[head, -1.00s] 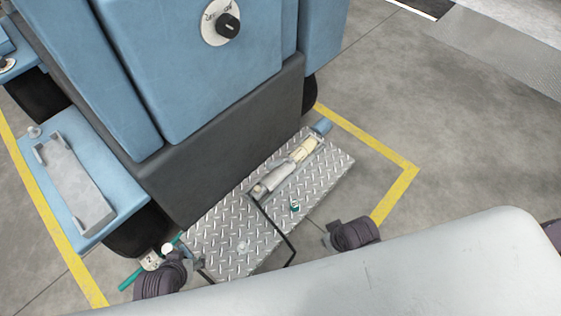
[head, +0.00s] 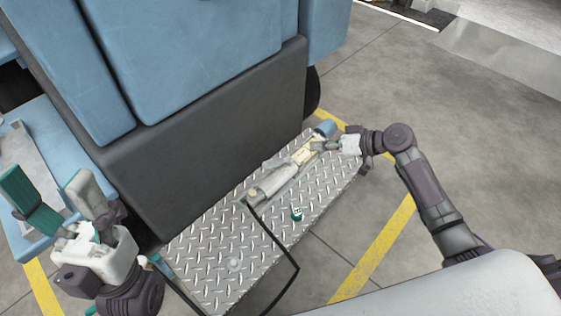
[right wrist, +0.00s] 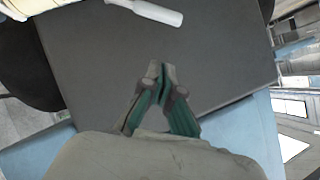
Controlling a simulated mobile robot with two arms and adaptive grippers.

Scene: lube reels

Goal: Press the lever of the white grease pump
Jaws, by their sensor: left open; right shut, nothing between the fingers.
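The grease pump (head: 283,176) lies along the diamond-plate step (head: 215,245) in the head view, with a grey barrel, a cream middle and a blue end. Its lever is hard to pick out there. In the right wrist view a cream body (right wrist: 32,7) and a white bar, possibly the lever (right wrist: 150,11), show at the top edge. My right gripper (head: 319,146) is shut and empty, at the pump's cream and blue end; touching or apart cannot be told. Its closed fingertips also show in the right wrist view (right wrist: 160,72). My left gripper (head: 47,180) is open and empty at the left, away from the pump.
A blue machine (head: 200,50) with a dark lower panel (head: 205,150) rises behind the step. A black hose (head: 272,238) curves off the pump over the step. A small green item (head: 297,214) sits on the step. Open floor (head: 480,160) lies to the right.

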